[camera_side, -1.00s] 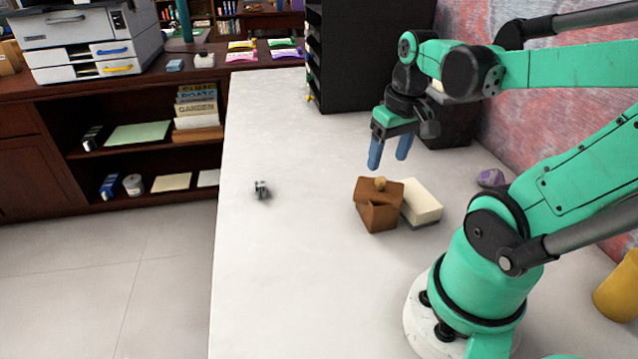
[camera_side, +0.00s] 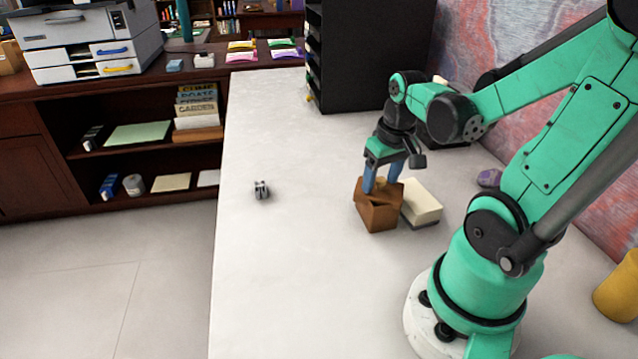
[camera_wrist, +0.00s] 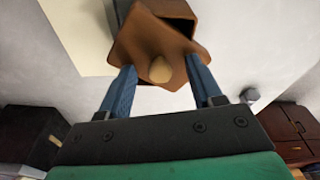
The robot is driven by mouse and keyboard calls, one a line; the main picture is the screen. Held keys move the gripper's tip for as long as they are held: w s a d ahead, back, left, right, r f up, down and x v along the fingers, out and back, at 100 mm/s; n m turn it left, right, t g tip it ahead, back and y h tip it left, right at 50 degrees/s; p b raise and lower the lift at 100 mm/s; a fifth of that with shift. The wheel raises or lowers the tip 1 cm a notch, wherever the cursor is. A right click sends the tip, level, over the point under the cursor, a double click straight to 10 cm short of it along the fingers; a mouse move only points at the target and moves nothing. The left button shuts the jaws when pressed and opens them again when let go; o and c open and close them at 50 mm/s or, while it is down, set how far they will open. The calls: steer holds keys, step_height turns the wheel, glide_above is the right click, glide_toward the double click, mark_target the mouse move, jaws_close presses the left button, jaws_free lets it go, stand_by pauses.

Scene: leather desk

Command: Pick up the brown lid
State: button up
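The brown lid (camera_wrist: 158,45) rests at an angle on top of a brown box (camera_side: 378,215), leaving part of the box's dark inside showing in the wrist view. A light tan knob (camera_wrist: 160,70) stands on the lid. My gripper (camera_side: 383,188) points down at the lid, with its two blue fingers on either side of the knob. In the wrist view my gripper (camera_wrist: 160,78) is open, with a clear gap between each finger and the knob. Whether the fingertips touch the lid's surface cannot be told.
A cream block with a dark base (camera_side: 422,203) stands right beside the box. A small grey object (camera_side: 262,190) lies to the left on the white desk. A black shelf unit (camera_side: 365,55) stands behind, and a purple stone (camera_side: 489,178) lies at right. The desk's front is clear.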

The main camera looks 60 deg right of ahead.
mark_target(381, 179)
jaws_close()
steer(key=shift+r, duration=0.15)
step_height(381, 179, up, 19)
step_height(381, 179, down, 19)
steer(key=shift+r, duration=0.15)
stand_by(1.1)
